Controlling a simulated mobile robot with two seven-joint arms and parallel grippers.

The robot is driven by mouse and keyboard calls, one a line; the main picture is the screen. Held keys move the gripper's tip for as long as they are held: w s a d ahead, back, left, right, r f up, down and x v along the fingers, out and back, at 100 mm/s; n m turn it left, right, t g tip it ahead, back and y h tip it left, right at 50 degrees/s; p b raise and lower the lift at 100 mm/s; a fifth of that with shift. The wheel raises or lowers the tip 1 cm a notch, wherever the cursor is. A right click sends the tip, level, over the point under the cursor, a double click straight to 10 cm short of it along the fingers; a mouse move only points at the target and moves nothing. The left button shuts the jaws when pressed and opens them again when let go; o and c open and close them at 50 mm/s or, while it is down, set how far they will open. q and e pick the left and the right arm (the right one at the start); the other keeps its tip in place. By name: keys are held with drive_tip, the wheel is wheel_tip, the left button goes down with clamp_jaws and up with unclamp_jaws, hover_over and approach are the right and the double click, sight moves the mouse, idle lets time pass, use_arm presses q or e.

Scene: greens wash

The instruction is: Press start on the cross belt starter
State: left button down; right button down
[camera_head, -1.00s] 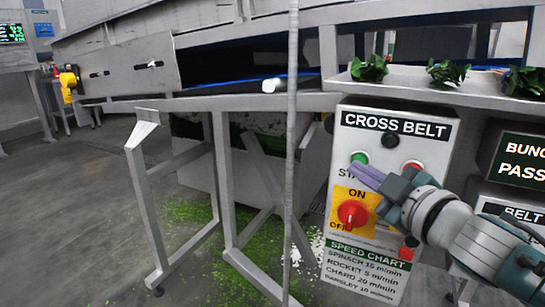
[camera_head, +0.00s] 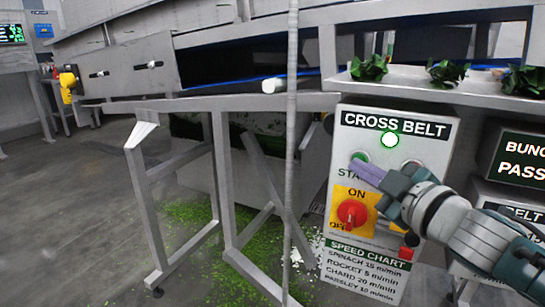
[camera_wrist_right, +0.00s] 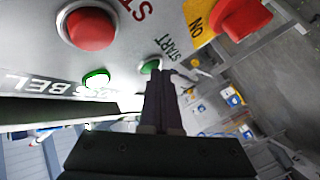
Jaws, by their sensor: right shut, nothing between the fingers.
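The cross belt starter (camera_head: 428,152) is a pale upright box with a "CROSS BELT" label. Its round lamp (camera_head: 389,139) glows bright green; it also glows in the right wrist view (camera_wrist_right: 96,79). The green start button (camera_head: 359,156) is at the left, partly covered by my fingertips. My right gripper (camera_head: 356,167) is shut and empty, its purple-grey fingertips at the button's lower edge. In the right wrist view the tips lie over part of the start button (camera_wrist_right: 149,66); I cannot tell whether they touch it. My left gripper is out of view.
A red stop button (camera_wrist_right: 91,28) sits beside start. A red rotary switch (camera_head: 352,213) on a yellow ON/OFF plate is just below my fingers. A speed chart (camera_head: 365,273) is lower down. Bunches of greens (camera_head: 445,74) lie on the tray above. A grey post (camera_head: 293,150) stands left.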

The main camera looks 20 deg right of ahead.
drive_tip(key=shift+s+a, duration=0.1)
drive_tip(key=shift+s+a+p, duration=0.3)
drive_tip(key=shift+s+a, duration=0.15)
drive_tip(key=shift+a, duration=0.05)
drive_tip(key=s+a+p, duration=0.1)
drive_tip(key=s+a, duration=0.2)
drive_tip(key=shift+s+a, duration=0.1)
drive_tip(key=shift+a, duration=0.3)
idle(0.4)
drive_tip(key=shift+r, duration=0.1)
